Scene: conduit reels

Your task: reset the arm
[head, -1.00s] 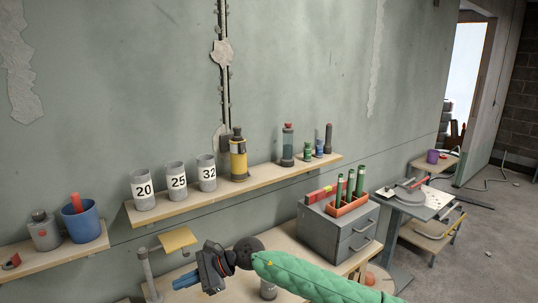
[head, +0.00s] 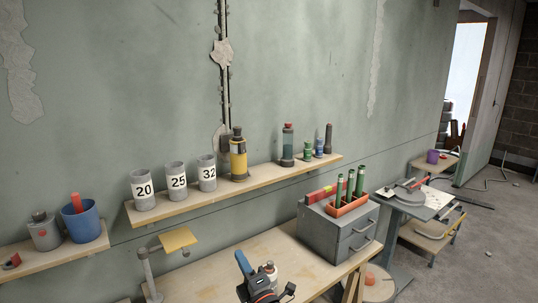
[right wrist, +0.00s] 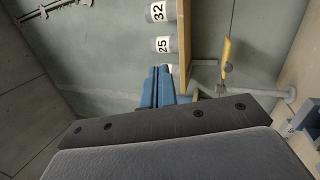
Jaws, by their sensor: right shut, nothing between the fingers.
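My right gripper (head: 240,259) is low in the middle of the head view, over the front of the workbench. Its blue fingers are together and hold nothing. The blue fingers also show in the right wrist view (right wrist: 164,84), shut, with the numbered cups beyond them. Most of my right arm is below the picture's edge. My left gripper is in neither view.
The workbench (head: 215,283) bears a grey drawer box (head: 325,232) with an orange tray (head: 347,205). A wall shelf (head: 265,183) holds numbered cups and bottles. A yellow plate (head: 178,239) on a stand is left of the gripper. A small pale object (head: 270,269) is beside the gripper.

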